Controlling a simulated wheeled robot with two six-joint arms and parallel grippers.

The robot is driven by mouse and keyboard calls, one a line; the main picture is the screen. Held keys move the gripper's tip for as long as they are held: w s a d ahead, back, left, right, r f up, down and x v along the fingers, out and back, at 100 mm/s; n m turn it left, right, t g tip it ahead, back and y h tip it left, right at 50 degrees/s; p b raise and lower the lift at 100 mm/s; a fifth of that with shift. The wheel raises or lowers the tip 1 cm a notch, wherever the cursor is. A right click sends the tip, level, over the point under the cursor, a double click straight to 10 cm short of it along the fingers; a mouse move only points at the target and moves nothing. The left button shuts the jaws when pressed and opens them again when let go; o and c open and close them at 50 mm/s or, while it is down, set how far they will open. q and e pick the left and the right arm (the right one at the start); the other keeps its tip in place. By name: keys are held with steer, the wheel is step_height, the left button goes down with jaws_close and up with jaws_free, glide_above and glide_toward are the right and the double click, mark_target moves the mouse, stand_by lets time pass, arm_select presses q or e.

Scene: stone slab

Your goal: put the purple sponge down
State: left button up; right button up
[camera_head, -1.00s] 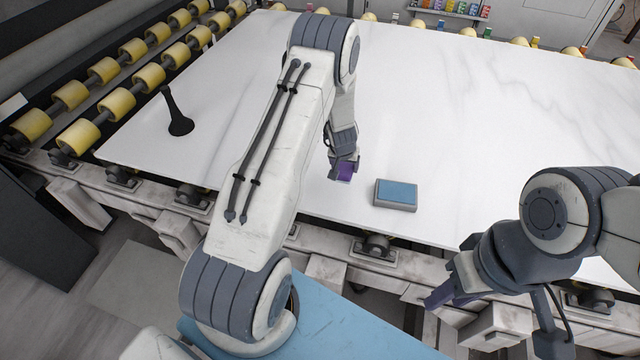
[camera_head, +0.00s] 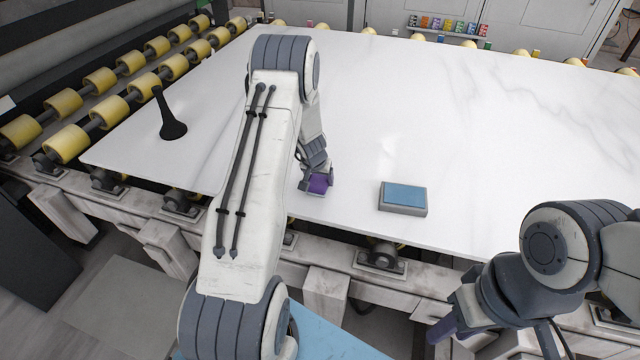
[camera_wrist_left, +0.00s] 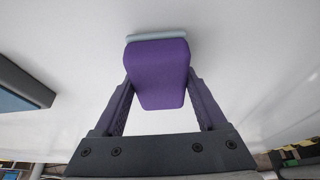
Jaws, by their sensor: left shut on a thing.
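The purple sponge (camera_head: 319,184) is in my left gripper (camera_head: 312,184), low over the near part of the white stone slab (camera_head: 450,120). In the left wrist view the purple sponge (camera_wrist_left: 158,75) sits between the two fingers, with a pale strip along its far edge. My left gripper (camera_wrist_left: 158,95) is shut on it. I cannot tell whether the sponge touches the slab. My right gripper (camera_head: 442,328) hangs off the slab's near edge at the lower right; its fingers are too unclear to tell open from shut.
A grey block with a blue top (camera_head: 403,197) lies on the slab to the right of the sponge. A black flared object (camera_head: 171,122) stands at the left. Yellow rollers (camera_head: 100,80) line the left edge. The slab's middle is clear.

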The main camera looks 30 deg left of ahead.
arm_select(q)
steer(key=shift+r, duration=0.1)
steer(key=shift+f+b, duration=0.3)
steer(key=shift+f, duration=0.05)
steer(key=o, duration=1.2)
steer(key=shift+o, duration=0.2)
steer(key=shift+r, duration=0.1)
